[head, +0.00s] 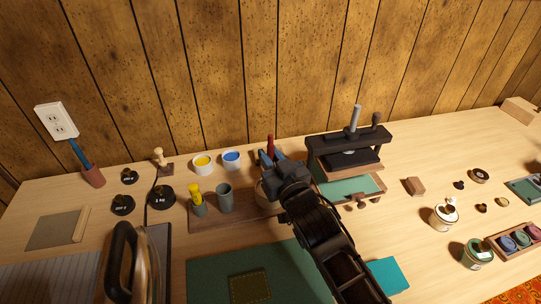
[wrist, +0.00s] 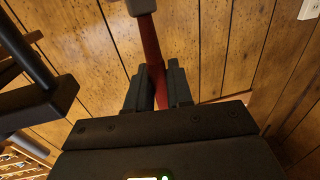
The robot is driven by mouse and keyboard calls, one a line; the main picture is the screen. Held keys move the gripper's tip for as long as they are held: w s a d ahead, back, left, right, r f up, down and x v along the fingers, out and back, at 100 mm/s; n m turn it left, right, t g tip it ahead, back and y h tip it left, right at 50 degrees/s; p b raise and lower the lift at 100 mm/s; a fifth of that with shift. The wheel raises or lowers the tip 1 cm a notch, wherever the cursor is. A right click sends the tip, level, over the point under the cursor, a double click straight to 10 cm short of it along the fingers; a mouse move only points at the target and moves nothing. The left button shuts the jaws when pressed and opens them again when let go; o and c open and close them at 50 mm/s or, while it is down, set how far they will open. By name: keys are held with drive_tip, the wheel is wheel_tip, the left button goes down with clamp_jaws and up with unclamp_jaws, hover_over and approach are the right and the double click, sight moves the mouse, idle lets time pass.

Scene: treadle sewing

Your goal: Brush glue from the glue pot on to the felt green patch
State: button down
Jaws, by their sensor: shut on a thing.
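My gripper (head: 272,158) is shut on a red-handled brush (head: 270,143), over the back of a wooden rack. The red handle (wrist: 153,60) runs between both fingers in the wrist view, with a pale grey part at the top of that picture. I cannot make out bristles. A rounded tan pot (head: 261,193) on the rack is mostly hidden by my gripper; I cannot tell if it is the glue pot. A dark green patch with a dotted outline (head: 249,288) lies on a green mat (head: 208,275) in front.
The wooden rack (head: 205,223) also holds a yellow-topped item (head: 196,197) and a grey cup (head: 225,198). A black press (head: 345,143) stands close on the right. An iron (head: 122,260) is front left. Paint pots (head: 203,164) stand behind.

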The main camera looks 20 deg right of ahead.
sight(272, 139)
drive_tip(key=shift+f+b, duration=0.55)
idle(1.7)
drive_tip(key=shift+r, duration=0.15)
wheel_tip(272, 139, up, 7)
drive_tip(key=p, duration=0.6)
idle(0.4)
